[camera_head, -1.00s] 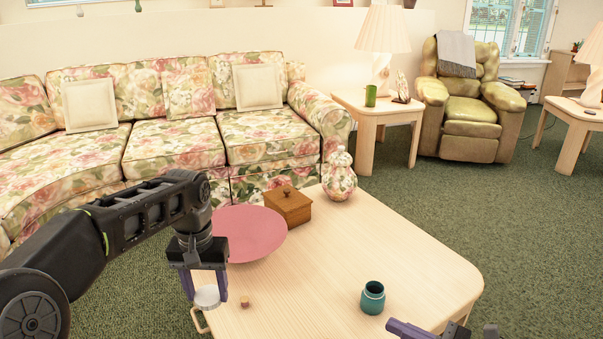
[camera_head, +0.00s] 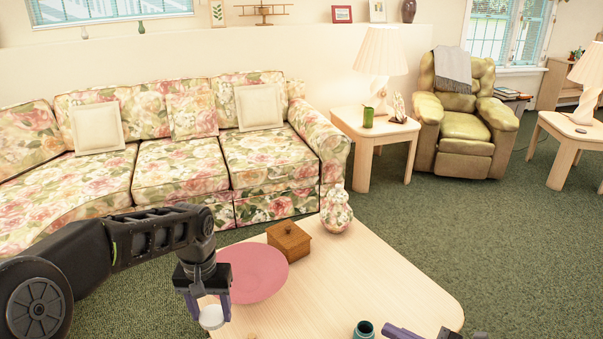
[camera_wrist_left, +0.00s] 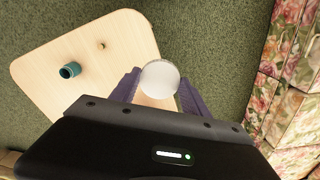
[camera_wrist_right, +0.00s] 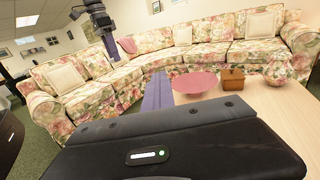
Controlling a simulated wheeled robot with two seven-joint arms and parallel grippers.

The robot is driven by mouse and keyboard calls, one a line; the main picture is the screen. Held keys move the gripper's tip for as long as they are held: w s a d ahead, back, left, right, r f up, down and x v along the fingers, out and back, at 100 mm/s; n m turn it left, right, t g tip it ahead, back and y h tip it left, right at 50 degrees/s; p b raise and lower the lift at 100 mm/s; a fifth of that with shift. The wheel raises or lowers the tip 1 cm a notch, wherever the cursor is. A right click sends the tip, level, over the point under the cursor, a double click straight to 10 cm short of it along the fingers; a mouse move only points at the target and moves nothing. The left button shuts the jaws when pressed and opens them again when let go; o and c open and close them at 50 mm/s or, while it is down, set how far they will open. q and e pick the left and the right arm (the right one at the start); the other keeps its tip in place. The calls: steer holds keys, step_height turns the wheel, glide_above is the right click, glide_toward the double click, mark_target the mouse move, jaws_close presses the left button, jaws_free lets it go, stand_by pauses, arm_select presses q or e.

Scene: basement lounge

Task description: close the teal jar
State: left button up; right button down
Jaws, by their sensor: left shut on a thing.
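The teal jar (camera_head: 363,331) stands upright on the light wooden table, cut off by the bottom edge of the head view. In the left wrist view the whole jar (camera_wrist_left: 70,71) shows, with its mouth uncovered. My left gripper (camera_head: 208,308) is shut on a round whitish lid (camera_head: 211,317), held near the table's left side, well left of the jar. The lid also fills the space between the fingertips in the left wrist view (camera_wrist_left: 160,78). My right gripper (camera_wrist_right: 158,78) has its purple fingers together and empty; one finger (camera_head: 400,332) shows just right of the jar.
On the table (camera_head: 385,270) are a pink plate (camera_head: 255,275), a wooden box (camera_head: 289,241), a floral lidded jar (camera_head: 336,210) and a small cork-like piece (camera_wrist_left: 101,45). The tabletop between plate and teal jar is mostly clear. A floral sofa (camera_head: 180,165) stands behind.

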arm_select(q)
steer(key=shift+s+r+p, duration=0.1)
steer(key=shift+r+p, duration=0.25)
steer(key=shift+r, duration=0.25)
steer(key=shift+f, duration=0.1)
arm_select(e)
steer(key=shift+r, duration=0.6)
steer(key=s+a+r+n+g+y, duration=0.2)
steer(key=a+r+g, duration=0.4)
steer(key=a+r, duration=0.5)
steer(key=r+n+y, duration=0.1)
steer(key=n, duration=0.1)
steer(key=shift+n+g, duration=0.3)
